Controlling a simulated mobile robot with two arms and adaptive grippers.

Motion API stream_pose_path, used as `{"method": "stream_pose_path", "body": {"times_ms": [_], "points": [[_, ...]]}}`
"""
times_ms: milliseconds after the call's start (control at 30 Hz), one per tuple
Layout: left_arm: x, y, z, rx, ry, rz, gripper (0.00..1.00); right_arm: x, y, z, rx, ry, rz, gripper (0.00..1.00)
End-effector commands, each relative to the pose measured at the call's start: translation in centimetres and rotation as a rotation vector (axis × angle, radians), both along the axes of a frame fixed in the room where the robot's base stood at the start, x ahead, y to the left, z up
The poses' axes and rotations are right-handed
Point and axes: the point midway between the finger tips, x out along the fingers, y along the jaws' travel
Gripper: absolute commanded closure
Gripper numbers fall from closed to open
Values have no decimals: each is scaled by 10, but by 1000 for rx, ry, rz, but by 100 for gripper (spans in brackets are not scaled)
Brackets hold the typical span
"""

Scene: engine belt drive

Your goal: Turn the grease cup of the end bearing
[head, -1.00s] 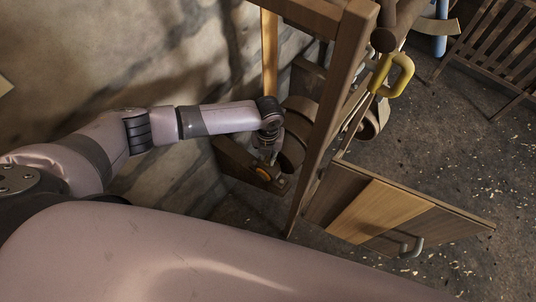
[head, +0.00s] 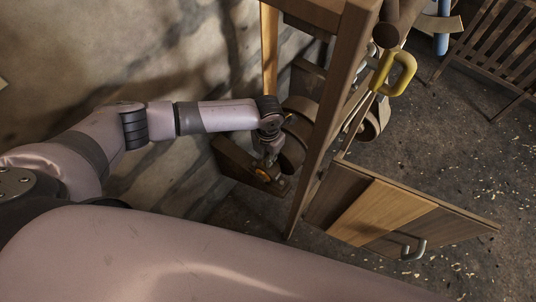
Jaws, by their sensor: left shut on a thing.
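The grease cup (head: 262,174) is a small orange-brown round piece on the end bearing, low beside the wall. The end bearing's dark wooden beam (head: 232,160) runs next to it. My left gripper (head: 268,163) reaches down to the cup from above and is shut on it; the fingers are small and partly hidden by the wrist. A brown pulley drum (head: 294,150) stands just to the right of the gripper. My right gripper is not in view.
A wooden post (head: 328,120) stands close to the right of the wrist. A wooden gate (head: 385,215) with a grey handle and a yellow handle (head: 403,75) are farther right. The stone wall (head: 180,60) is behind my arm. Open floor (head: 460,140) lies to the right.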

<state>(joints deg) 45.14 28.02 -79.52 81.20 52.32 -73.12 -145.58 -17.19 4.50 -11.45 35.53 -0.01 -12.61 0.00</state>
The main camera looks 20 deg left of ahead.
Motion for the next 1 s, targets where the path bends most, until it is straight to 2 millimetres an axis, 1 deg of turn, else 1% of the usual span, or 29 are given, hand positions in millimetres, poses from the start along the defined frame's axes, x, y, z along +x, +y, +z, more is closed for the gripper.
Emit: {"method": "stream_pose_path", "body": {"times_ms": [267, 300, 567, 867, 967, 1000], "points": [[0, 0, 1, 0, -1, -4, 100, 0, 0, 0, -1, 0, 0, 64], [0, 0, 1, 0, -1, -4, 85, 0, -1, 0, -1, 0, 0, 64], [0, 0, 0, 1, 0, -2, 67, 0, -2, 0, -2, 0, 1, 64], [0, 0, 1, 1, 0, -1, 67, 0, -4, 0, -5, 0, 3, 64], [1, 0, 7, 1, -1, -1, 67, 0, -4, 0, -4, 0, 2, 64], [1, 0, 12, -1, -2, -1, 67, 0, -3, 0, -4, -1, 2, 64]]}}
